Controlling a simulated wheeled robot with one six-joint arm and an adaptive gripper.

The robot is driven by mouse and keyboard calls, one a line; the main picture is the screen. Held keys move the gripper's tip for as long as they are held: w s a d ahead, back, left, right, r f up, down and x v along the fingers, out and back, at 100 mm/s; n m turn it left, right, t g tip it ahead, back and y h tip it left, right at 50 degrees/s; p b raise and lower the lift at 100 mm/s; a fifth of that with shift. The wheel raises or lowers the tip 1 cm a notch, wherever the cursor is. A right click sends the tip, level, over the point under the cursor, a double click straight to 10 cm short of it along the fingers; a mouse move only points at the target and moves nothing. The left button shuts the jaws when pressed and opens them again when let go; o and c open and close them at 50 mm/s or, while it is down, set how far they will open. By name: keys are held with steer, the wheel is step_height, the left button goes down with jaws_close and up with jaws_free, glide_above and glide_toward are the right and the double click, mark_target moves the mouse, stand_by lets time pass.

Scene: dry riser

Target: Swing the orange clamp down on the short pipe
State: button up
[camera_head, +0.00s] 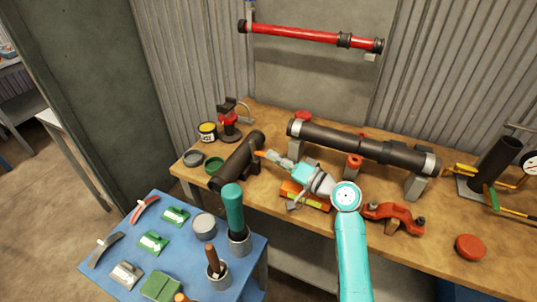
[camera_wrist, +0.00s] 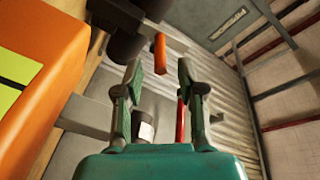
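The short pipe (camera_head: 237,165) is a dark cylinder at the left of the wooden bench. A small orange clamp handle (camera_head: 259,153) shows at its right side. In the wrist view the orange handle (camera_wrist: 160,52) stands out beside dark round parts, which look like the short pipe (camera_wrist: 126,45). My gripper (camera_head: 273,159) is just right of the handle, close to it. In the wrist view my gripper (camera_wrist: 159,72) is open, with the handle between and beyond its fingertips. I cannot tell whether they touch. The clamp's other parts are hard to make out.
A long dark pipe (camera_head: 360,145) lies on supports behind my arm. An orange box with a yellow patch (camera_head: 305,196) is under my gripper, and a red-orange clamp-like part (camera_head: 395,214) lies to the right. A blue table (camera_head: 253,254) with several tools stands in front.

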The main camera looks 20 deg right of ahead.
steer(key=shift+x, duration=1.65)
steer(key=shift+s, duration=0.1)
jaws_close()
